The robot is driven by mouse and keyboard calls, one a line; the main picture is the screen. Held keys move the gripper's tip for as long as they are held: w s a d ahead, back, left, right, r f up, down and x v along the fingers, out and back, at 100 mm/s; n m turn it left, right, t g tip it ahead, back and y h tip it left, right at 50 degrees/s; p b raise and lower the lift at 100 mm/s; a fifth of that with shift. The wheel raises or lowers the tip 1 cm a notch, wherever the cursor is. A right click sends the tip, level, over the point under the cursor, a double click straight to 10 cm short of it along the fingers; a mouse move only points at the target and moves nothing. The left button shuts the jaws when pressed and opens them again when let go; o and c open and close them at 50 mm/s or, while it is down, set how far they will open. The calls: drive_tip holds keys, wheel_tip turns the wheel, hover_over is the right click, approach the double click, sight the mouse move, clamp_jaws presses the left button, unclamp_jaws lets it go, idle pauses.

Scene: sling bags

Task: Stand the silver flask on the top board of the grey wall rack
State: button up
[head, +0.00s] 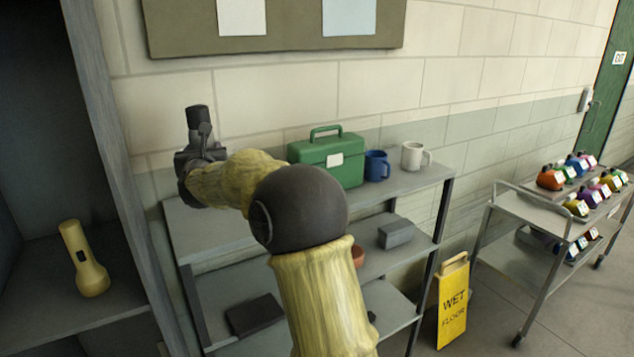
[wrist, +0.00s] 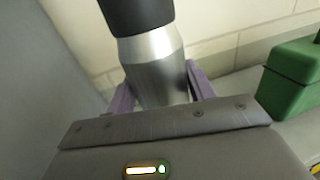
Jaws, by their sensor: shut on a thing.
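The silver flask (wrist: 152,52) with a black cap stands between the two purple fingers of my gripper (wrist: 162,88) in the wrist view. The fingers are shut on its body. In the head view, my gripper (head: 200,158) is at the left end of the grey wall rack's top board (head: 205,225), and the flask's dark cap (head: 197,118) shows above it, roughly upright. The flask's lower part is hidden, so I cannot tell whether its base touches the board.
A green toolbox (head: 330,160), a blue mug (head: 377,166) and a white mug (head: 412,156) stand on the top board to the right. A cabinet with a yellow torch (head: 85,262) is close on the left. A yellow floor sign (head: 453,305) and a trolley (head: 530,212) stand right.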

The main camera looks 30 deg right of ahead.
drive_tip(key=shift+r, duration=0.2)
drive_tip(key=shift+f, duration=0.1)
drive_tip(key=shift+f+p, duration=0.75)
drive_tip(key=shift+f, duration=2.35)
drive_tip(key=shift+f+p, duration=0.6)
drive_tip(key=shift+f, duration=1.3)
